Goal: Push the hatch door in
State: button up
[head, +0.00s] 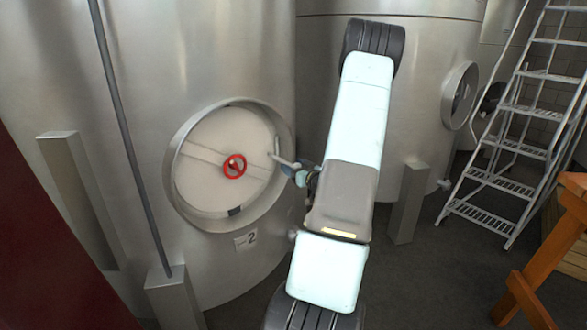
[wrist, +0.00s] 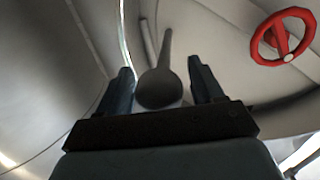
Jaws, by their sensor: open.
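The round hatch door (head: 205,190) is pale and sits within the metal rim of a steel tank's hatch, left of centre in the head view. A red handwheel (head: 234,166) is at its middle and also shows at upper right in the wrist view (wrist: 283,37). A grey handle (wrist: 158,82) with a rounded end stands out from the door's right side. My gripper (head: 294,170) is at that right side. In the wrist view its open fingers (wrist: 160,72) are on either side of the handle's end; contact cannot be told. Whether the door is fully seated is unclear.
A label with "2" (head: 246,239) is below the hatch. Another tank (head: 430,110) with a round hatch (head: 460,95) stands behind my arm. A metal ladder (head: 510,150) and an orange wooden stand (head: 545,250) are at right. A thin pipe (head: 130,140) runs down at left.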

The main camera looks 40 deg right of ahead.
jog(key=shift+c, duration=0.2)
grip_shut()
jog(key=shift+a, duration=0.15)
dwell(0.4)
